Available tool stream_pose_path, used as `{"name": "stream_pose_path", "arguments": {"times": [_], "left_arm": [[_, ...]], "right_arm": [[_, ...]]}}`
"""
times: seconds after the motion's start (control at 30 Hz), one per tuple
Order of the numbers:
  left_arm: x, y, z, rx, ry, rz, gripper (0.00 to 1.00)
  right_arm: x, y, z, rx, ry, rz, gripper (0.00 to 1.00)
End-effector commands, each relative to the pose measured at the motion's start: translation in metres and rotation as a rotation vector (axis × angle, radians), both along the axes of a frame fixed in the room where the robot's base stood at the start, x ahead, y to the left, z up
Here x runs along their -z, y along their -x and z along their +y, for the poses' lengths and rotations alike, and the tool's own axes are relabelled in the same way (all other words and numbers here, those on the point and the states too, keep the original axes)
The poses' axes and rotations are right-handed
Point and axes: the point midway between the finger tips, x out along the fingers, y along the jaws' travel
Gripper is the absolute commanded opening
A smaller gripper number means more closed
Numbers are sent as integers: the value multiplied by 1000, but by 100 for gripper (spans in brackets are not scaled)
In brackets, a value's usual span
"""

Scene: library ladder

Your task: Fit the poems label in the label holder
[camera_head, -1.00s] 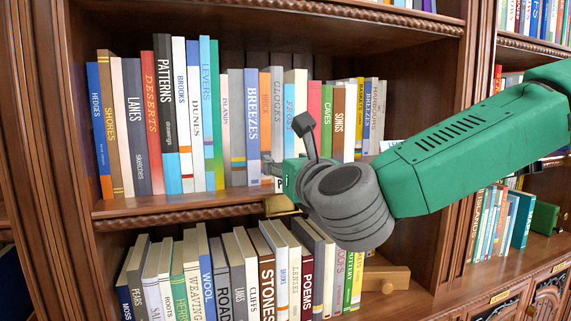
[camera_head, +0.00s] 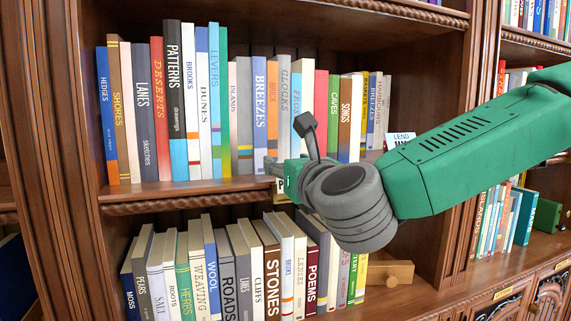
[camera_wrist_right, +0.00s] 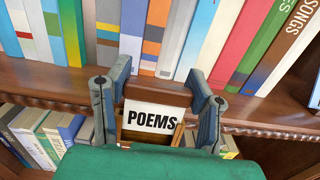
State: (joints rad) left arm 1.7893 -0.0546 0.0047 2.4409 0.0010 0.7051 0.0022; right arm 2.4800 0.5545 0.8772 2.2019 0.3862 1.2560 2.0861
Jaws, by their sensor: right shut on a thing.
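The poems label is a white card with black lettering. In the wrist view the label (camera_wrist_right: 152,121) stands upright, face towards me, between the two fingers of my right gripper (camera_wrist_right: 151,97), which is shut on it. In the head view only a white corner of the label (camera_head: 281,186) with a "P" shows beside the green hand. The brass label holder (camera_head: 282,198) is on the shelf's front edge, just below the hand and mostly hidden. Gold edges of the holder (camera_wrist_right: 179,135) show behind the label. Whether the label touches it, I cannot tell. My left gripper is out of view.
A row of upright books (camera_head: 186,110) fills the shelf above, close behind the hand. More books (camera_head: 243,265) stand on the shelf below, with a wooden block (camera_head: 391,273) at their right. A white card marked "LEND" (camera_head: 400,138) stands behind my right arm.

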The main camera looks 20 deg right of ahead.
Motion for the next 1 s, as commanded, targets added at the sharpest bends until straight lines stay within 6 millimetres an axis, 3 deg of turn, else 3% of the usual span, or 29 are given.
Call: {"name": "stream_pose_path", "arguments": {"times": [0.47, 0.5, 0.57, 0.87, 1.0], "left_arm": [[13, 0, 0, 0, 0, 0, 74], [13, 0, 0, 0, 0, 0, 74], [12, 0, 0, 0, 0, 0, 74], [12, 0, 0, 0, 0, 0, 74], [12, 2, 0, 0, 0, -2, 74]], "right_arm": [[13, 2, -3, 5, -1, 2, 5], [13, 2, -3, 5, -1, 2, 52], [12, 2, -3, 5, -1, 2, 73], [11, 3, 0, 1, 0, 0, 73], [11, 13, 0, -1, 0, 0, 73]]}}
